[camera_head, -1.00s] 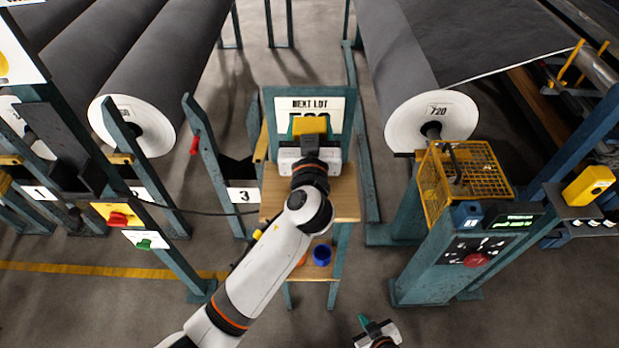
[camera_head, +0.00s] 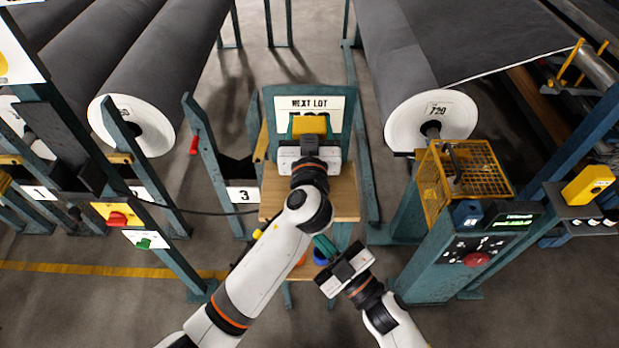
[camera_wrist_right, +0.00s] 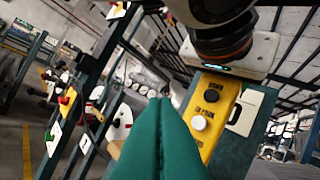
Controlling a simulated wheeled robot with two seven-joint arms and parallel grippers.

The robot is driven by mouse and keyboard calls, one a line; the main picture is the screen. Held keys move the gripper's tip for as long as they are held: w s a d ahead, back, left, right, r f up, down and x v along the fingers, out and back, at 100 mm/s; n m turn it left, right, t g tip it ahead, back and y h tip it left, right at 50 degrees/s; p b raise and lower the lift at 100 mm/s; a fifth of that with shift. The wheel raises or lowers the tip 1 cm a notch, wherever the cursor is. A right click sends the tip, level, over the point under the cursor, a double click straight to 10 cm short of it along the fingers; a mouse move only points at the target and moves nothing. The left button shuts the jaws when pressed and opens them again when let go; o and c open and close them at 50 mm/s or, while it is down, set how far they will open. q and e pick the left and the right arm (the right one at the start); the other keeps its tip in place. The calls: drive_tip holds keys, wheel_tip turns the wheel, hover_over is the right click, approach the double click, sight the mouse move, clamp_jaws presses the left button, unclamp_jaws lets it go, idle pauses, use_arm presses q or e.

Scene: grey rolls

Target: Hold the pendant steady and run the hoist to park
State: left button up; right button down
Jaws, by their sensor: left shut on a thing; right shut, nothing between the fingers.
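The yellow pendant (camera_head: 310,125) is in front of the NEXT LOT board. My left gripper (camera_head: 310,143) is shut on it, and the gripper body hides most of it in the head view. In the right wrist view the pendant (camera_wrist_right: 221,112) hangs tilted below my left gripper (camera_wrist_right: 240,52), with a white button (camera_wrist_right: 199,122) and a dark button (camera_wrist_right: 211,96) on its face. Its small lettering is hard to read. My right gripper (camera_head: 324,246) is shut and empty, its green fingers together. In the right wrist view these fingers are left of the pendant, apart from it.
A wooden stand (camera_head: 345,190) is below the pendant, with a blue cup (camera_head: 320,256) on its lower shelf, partly hidden. A control post with a red button (camera_head: 477,259) and a yellow cage (camera_head: 490,170) stands at right. Large grey rolls (camera_head: 165,60) lie behind.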

drive_tip(key=shift+s+r, duration=0.1)
drive_tip(key=shift+r, duration=0.1)
drive_tip(key=w, duration=0.9)
idle(0.3)
drive_tip(key=shift+w, duration=0.1)
idle(1.9)
drive_tip(key=shift+w, duration=0.25)
